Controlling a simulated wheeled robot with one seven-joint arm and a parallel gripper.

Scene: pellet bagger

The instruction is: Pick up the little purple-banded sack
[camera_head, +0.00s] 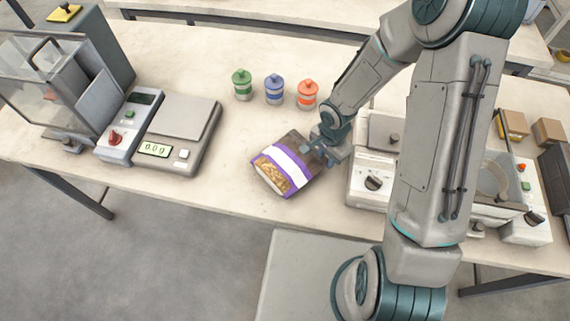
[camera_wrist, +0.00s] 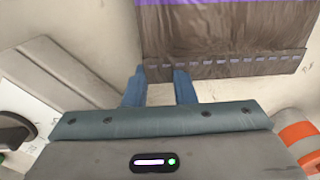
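The purple-banded sack (camera_head: 276,175) lies on the table in the middle of the head view. It has a clear window on tan pellets, a white label and a dark crimped end toward my gripper. My gripper (camera_head: 324,152) is at that dark end.
Green (camera_head: 242,84), blue (camera_head: 275,89) and orange (camera_head: 307,95) lidded jars stand behind the sack. A scale (camera_head: 180,140) is at left. A machine with a knob (camera_head: 366,188) stands close to the right. The table (camera_head: 215,185) left of the sack is clear.

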